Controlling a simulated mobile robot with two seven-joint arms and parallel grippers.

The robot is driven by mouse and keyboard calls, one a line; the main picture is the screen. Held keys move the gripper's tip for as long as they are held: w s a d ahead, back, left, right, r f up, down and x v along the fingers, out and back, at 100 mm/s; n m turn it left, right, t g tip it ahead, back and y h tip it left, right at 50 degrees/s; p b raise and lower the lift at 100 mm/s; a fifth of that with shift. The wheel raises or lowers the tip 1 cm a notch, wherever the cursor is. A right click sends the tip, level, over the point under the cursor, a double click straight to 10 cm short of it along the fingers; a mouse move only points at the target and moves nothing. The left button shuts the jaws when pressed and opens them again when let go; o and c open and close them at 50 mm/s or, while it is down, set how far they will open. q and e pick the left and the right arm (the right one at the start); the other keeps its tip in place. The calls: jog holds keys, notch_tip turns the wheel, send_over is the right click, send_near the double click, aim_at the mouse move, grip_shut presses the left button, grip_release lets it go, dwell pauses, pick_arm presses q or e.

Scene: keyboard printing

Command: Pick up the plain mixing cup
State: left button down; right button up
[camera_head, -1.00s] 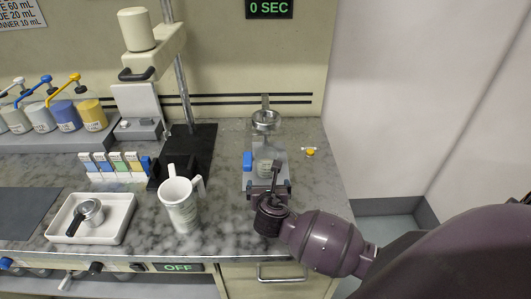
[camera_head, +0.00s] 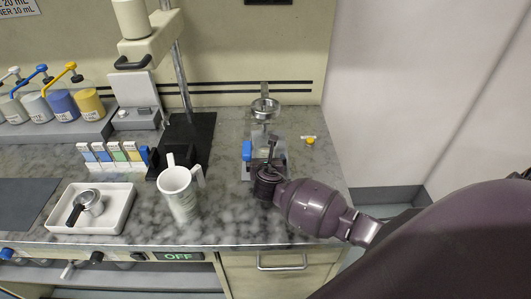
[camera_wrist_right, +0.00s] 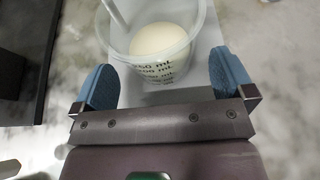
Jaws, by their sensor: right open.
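A clear cup with dark mL markings (camera_wrist_right: 163,72) stands on a pale plate in the right wrist view. A round off-white area shows inside it. My right gripper (camera_wrist_right: 165,80) is open, with a blue-padded finger on each side of the cup's near side; I cannot tell whether they touch it. In the head view my right gripper (camera_head: 266,152) is at the small stand on the right, and it and the wrist largely hide the cup. A white jug with a handle (camera_head: 179,197) stands apart to the left. My left gripper is not in view.
A metal ring holder (camera_head: 265,106) rises behind the cup. A small yellow-and-white item (camera_head: 310,140) lies right of the stand.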

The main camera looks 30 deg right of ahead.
aim_at(266, 153)
jog(key=shift+x, duration=1.3)
jog(key=c, duration=0.9)
jog(key=shift+r, duration=0.5)
notch_tip(266, 153, up, 2)
jog(key=shift+r, duration=0.1)
jog(key=shift+s+a+r, duration=0.1)
jog(key=shift+s+a, duration=0.25)
jog(key=shift+s, duration=0.2)
jog(key=s+a, duration=0.3)
jog(key=s, duration=0.1)
jog(key=s+a, duration=0.2)
jog(key=s, duration=0.3)
jog(key=s+a+b, duration=0.1)
jog(key=s+a, duration=0.2)
jog(key=s, duration=0.2)
jog(key=shift+s+a+r, duration=0.1)
jog(key=shift+s+a, duration=0.05)
jog(key=shift+a, duration=0.25)
